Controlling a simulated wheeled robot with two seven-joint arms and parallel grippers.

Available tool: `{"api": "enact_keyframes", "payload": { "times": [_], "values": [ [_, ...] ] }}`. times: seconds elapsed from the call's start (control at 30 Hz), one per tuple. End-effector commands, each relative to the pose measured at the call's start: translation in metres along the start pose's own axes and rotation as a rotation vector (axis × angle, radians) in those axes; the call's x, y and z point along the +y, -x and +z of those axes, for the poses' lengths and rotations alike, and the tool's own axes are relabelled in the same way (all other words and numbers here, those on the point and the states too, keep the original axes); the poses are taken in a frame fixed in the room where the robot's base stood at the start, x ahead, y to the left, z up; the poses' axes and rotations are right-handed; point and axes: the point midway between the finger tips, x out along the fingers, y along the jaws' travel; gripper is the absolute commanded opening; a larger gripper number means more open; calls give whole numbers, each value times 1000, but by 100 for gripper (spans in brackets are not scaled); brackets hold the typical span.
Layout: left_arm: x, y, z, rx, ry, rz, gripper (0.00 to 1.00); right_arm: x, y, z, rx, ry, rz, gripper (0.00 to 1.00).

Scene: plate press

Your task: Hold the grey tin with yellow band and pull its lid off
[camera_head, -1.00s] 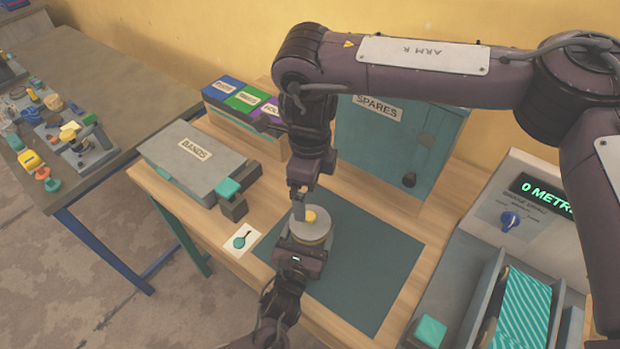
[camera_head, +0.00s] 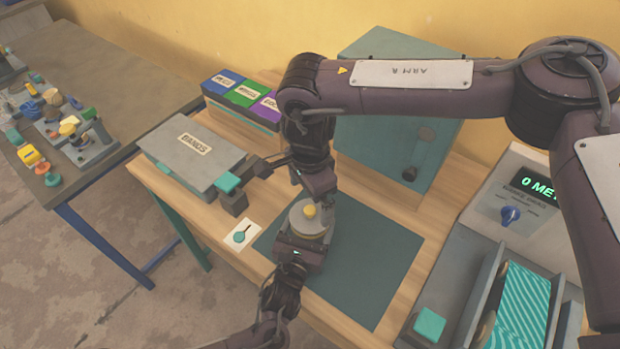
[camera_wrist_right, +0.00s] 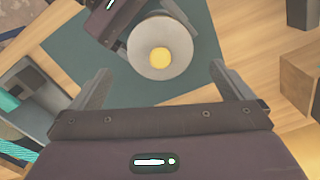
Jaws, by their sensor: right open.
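The grey tin with yellow band (camera_head: 313,236) stands upright on a dark teal mat, its round grey lid on top with a yellow knob (camera_head: 309,211). The lid and knob (camera_wrist_right: 159,58) also show in the right wrist view. My left gripper (camera_head: 302,246) is at the tin's near side, its fingers around the body; part of the grip is hidden. It also shows in the right wrist view (camera_wrist_right: 117,30), against the tin. My right gripper (camera_head: 317,194) is open and empty above the tin's far side. In the right wrist view its fingers (camera_wrist_right: 160,68) stand either side of the lid, apart from it.
A grey box labelled BANDS (camera_head: 195,155) lies left of the mat (camera_head: 375,250), near a picture card (camera_head: 241,235). Coloured labelled boxes (camera_head: 240,100) and a teal cabinet (camera_head: 385,150) stand behind. A machine with a blue dial (camera_head: 510,215) stands right. A cluttered table (camera_head: 90,85) is far left.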

Motion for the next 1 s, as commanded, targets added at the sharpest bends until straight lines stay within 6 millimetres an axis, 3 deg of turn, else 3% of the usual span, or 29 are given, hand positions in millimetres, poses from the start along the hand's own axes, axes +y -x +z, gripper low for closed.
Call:
{"api": "enact_keyframes", "payload": {
  "times": [0.1,0.3,0.73,1.0],
  "values": [
    [0,0,1,-1,0,0,36,1,-23,1,-1,0,3,100],
    [0,0,1,-1,0,0,36,0,-47,1,-1,-1,1,100],
    [0,0,1,-1,0,0,36,0,-56,0,1,-1,-1,100],
    [0,0,1,-1,0,0,36,0,-55,0,1,-1,-1,65]
  ]
}}
